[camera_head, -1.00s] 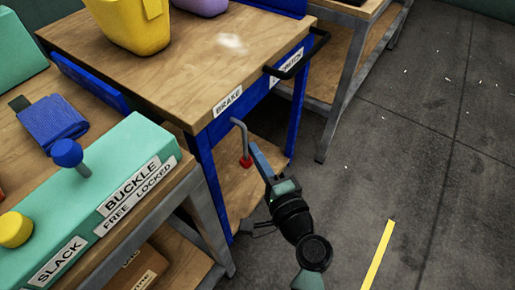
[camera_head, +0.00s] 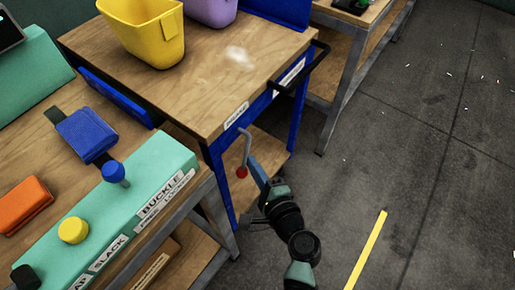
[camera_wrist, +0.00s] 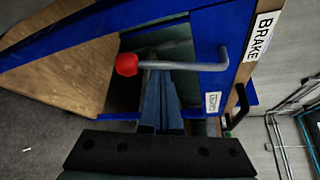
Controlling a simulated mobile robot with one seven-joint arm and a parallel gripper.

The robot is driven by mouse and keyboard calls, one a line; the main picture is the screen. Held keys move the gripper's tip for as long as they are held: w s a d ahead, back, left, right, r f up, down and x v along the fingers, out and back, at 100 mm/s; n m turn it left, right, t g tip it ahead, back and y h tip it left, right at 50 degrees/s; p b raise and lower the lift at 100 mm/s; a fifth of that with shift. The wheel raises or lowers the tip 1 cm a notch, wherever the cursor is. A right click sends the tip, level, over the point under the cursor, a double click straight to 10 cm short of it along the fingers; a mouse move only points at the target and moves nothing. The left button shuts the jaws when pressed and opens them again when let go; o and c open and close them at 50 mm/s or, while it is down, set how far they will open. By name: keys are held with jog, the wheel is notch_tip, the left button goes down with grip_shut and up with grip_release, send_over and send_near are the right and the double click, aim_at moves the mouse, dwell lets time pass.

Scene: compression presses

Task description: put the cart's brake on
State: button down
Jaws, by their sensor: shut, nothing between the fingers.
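The cart (camera_head: 190,92) is a wooden-topped table with blue legs and a label reading BRAKE in the wrist view (camera_wrist: 263,38). Its brake lever (camera_head: 248,147) is a bent grey rod hanging below that label, with a red knob (camera_head: 241,172) at its lower end. The wrist view shows the rod (camera_wrist: 195,66) crossing the picture, with the red knob (camera_wrist: 126,64) at its left end. My gripper (camera_head: 257,168) is shut and empty, just right of the rod near the knob. Its fingertips (camera_wrist: 155,62) meet the rod's line; contact is unclear.
A yellow bin (camera_head: 145,32) and a purple bin (camera_head: 210,8) stand on the cart. A black handle (camera_head: 305,68) sticks out at its right end. A teal panel with buckle and slack knobs (camera_head: 110,215) is at the left. The floor (camera_head: 420,170) at right is clear.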

jog(key=s+a+r+m+g+p, duration=0.1)
jog(key=m+p, duration=0.1)
jog(key=p, duration=0.4)
jog(key=s+a+r+m+g+y+p, duration=0.1)
jog(key=s+r+m+g+p, duration=0.1)
jog(key=p, duration=0.5)
jog(key=shift+s+a+r+g, duration=0.1)
jog(key=shift+a+g, duration=0.2)
